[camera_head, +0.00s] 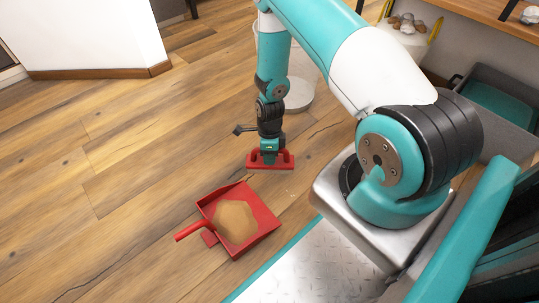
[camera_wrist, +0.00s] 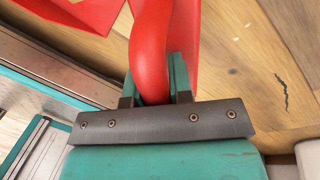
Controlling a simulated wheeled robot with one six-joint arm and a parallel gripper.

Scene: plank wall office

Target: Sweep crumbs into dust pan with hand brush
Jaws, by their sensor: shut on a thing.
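A red dust pan (camera_head: 262,217) lies on the wooden floor, its handle pointing left. A tan heap of crumbs (camera_head: 235,222) lies in it. My gripper (camera_head: 269,153) is shut on the red hand brush (camera_head: 284,162), just beyond the pan's upper right side. The brush is low at the floor; whether its bristles touch cannot be told. In the wrist view the brush's red handle (camera_wrist: 151,50) runs between the fingers, and part of the pan (camera_wrist: 75,12) shows at upper left. A few small pale specks lie on the floor near the brush (camera_wrist: 236,39).
A white cylindrical bin (camera_head: 299,95) stands behind my gripper. A white wall corner (camera_head: 85,35) is at upper left. A grey crate (camera_head: 500,85) and a wooden shelf (camera_head: 475,12) are at upper right. The floor at left is clear.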

